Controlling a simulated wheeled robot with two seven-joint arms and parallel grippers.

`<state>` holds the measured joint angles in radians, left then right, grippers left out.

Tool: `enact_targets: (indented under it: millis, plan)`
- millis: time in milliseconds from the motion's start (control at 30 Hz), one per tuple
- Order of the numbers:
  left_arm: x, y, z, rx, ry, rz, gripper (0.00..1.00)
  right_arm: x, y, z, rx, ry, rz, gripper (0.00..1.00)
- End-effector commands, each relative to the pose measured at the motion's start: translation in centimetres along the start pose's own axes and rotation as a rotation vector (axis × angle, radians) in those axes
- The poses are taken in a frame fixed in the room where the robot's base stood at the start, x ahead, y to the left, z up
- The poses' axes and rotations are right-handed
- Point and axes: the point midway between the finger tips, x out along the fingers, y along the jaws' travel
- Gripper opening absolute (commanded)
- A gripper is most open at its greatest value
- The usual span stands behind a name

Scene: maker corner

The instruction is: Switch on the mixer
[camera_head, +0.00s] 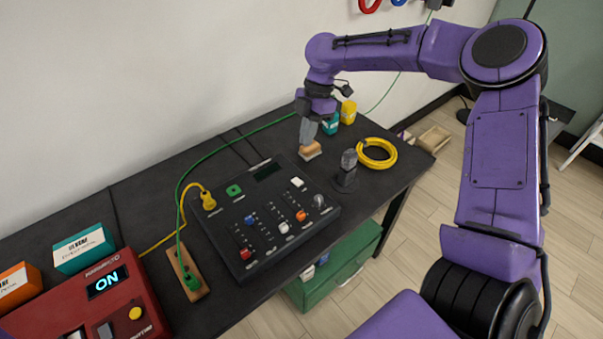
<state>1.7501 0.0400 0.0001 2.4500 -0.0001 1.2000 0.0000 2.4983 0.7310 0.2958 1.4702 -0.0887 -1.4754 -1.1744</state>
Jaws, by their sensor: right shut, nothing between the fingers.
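The mixer (290,243) is a black slanted panel on the dark table, with coloured slider caps in its middle. Its small display (268,172) is dark. A green button (234,190) sits at its upper left, a white button (298,182) and a grey knob (319,201) at its right. My right gripper (309,142) is shut and points down behind the mixer's upper right corner, apart from the mixer. Its tips are close above a small wooden block (311,152); I cannot tell whether they touch it. My left gripper is out of view.
A microphone (346,172) and a coiled yellow cable (377,154) stand right of the mixer. A yellow plug (208,201) meets its left side. A green plug (191,281) is on a wooden strip. A red device (125,309) reading ON is at lower left.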

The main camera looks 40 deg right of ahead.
Motion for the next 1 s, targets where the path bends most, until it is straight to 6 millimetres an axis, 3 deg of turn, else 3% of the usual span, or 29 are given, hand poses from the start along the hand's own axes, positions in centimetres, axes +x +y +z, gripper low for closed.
enact_targets:
  millis: [300, 500, 700, 1000]
  plan:
    - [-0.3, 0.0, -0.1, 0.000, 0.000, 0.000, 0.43, 6.9, -0.1, 0.0, 0.001, 0.001, -0.004, 0.00]
    - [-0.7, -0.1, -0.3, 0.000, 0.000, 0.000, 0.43, 10.4, -0.2, 0.6, 0.001, 0.000, -0.001, 0.00]
    - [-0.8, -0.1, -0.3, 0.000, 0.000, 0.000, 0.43, 12.1, -0.3, 1.1, 0.000, -0.002, 0.001, 0.00]
    - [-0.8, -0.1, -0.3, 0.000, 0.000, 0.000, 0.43, 12.3, -0.3, 1.2, 0.000, -0.002, 0.003, 0.00]
